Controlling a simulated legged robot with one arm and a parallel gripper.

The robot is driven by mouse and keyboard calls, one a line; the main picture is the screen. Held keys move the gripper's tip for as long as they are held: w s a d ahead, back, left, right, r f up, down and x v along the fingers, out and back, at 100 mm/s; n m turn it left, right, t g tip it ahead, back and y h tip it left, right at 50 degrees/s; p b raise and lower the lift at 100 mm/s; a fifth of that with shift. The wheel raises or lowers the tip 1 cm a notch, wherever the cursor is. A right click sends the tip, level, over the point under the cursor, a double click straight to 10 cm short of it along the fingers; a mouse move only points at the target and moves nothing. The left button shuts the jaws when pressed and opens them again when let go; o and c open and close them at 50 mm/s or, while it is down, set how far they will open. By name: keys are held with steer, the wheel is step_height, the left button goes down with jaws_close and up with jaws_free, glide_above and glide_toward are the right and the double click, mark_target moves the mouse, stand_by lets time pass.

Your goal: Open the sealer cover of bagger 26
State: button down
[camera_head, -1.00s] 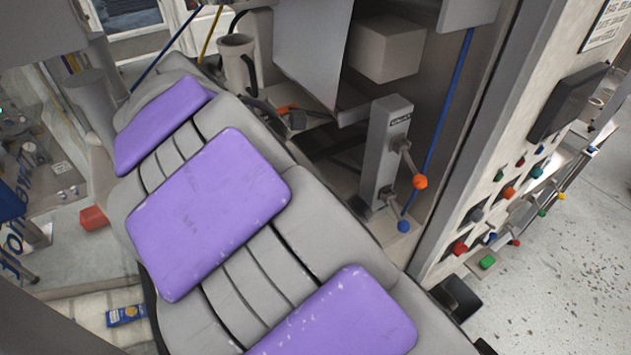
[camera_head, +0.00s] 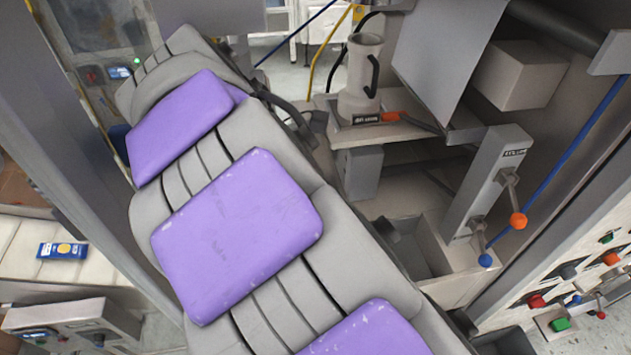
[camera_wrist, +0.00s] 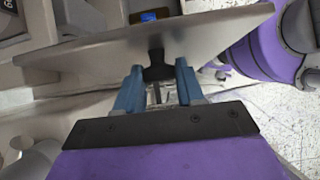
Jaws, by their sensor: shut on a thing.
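In the wrist view my gripper (camera_wrist: 157,92) has its two blue fingers shut on a dark handle (camera_wrist: 156,66). The handle sits on the near side of a flat grey panel (camera_wrist: 205,38), which looks like the sealer cover. The panel lies tilted across the upper part of that view, and its hinge is not visible. I cannot read a bagger number on it.
In the head view a grey jug (camera_head: 363,75) stands on a small platform right of my arm. A post (camera_head: 487,185) carries levers with an orange knob (camera_head: 518,221) and a blue knob (camera_head: 485,260). A button panel (camera_head: 597,270) is at the lower right. A hanging grey sheet (camera_head: 447,50) is close by.

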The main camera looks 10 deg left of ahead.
steer(key=shift+f, duration=0.15)
steer(key=c, duration=1.2)
jaws_free()
steer(key=o, duration=0.5)
steer(key=shift+w+a, duration=0.1)
steer(key=shift+a, duration=0.15)
steer(key=shift+d, duration=0.15)
steer(key=p+v, duration=0.2)
steer(key=v, duration=0.5)
steer(key=shift+a, duration=0.35)
steer(key=shift+d, duration=0.1)
